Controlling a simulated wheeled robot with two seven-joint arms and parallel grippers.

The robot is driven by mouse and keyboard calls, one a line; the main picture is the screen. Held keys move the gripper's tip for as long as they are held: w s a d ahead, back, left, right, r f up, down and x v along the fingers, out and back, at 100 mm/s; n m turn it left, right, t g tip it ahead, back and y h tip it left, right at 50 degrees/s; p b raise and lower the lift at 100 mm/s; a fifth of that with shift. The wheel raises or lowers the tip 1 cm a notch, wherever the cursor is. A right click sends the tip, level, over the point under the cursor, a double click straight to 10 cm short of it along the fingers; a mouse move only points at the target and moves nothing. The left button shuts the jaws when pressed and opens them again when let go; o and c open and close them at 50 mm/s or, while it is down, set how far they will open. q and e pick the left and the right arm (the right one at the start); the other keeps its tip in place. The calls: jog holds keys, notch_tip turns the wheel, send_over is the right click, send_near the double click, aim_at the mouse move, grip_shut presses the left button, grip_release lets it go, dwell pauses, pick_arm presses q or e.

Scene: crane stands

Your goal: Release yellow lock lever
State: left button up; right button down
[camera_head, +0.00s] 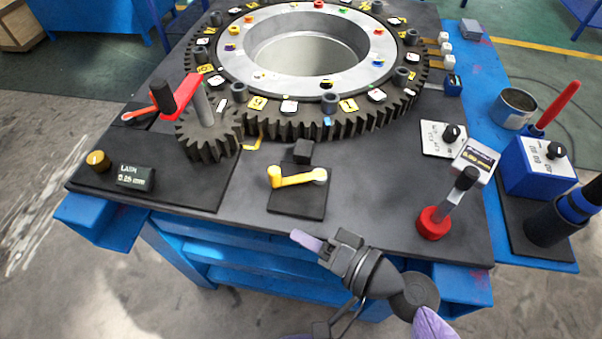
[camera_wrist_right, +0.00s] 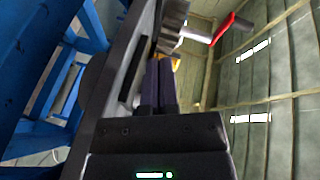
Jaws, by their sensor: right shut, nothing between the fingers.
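The yellow lock lever (camera_head: 297,178) lies across a small black plate (camera_head: 300,203) near the front edge of the table, with its yellow knob end at the left and its pale round end at the right. A small dark block (camera_head: 302,151) stands just behind it. My right gripper (camera_head: 305,241) is shut and empty, in front of the lever and apart from it, at the table's front edge. In the right wrist view its purple fingers (camera_wrist_right: 159,82) lie together, and a bit of yellow shows beyond their tips. My left gripper is not in view.
A large gear ring (camera_head: 335,128) fills the back of the table. A small pinion (camera_head: 208,142) with a red crank handle (camera_head: 176,95) stands left of the lever. A lever with a red base (camera_head: 433,221) stands at the right. The tabletop around the yellow lever is clear.

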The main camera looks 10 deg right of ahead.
aim_at(287, 178)
jog(key=w+d+m+t, duration=0.1)
jog(key=m, duration=0.1)
jog(key=w+d+r+m+t+h, duration=0.1)
jog(key=m+t, duration=0.1)
jog(key=w+d+m+t, duration=0.1)
jog(key=m, duration=0.1)
jog(key=shift+w+r+h, duration=0.15)
jog(key=shift+w+h, duration=0.15)
jog(key=shift+w, duration=0.1)
jog(key=shift+w+d+m+t+h, duration=0.2)
jog(key=shift+d+m+t+h, duration=0.2)
jog(key=shift+m, duration=0.3)
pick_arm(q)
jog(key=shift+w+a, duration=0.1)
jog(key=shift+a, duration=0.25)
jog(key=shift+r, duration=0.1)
pick_arm(e)
jog(key=shift+w+a, duration=0.1)
jog(key=shift+a, duration=0.05)
jog(key=p+x, duration=0.1)
jog(key=x, duration=0.8)
jog(key=shift+w+a+p, duration=0.25)
jog(key=shift+w+p, duration=0.05)
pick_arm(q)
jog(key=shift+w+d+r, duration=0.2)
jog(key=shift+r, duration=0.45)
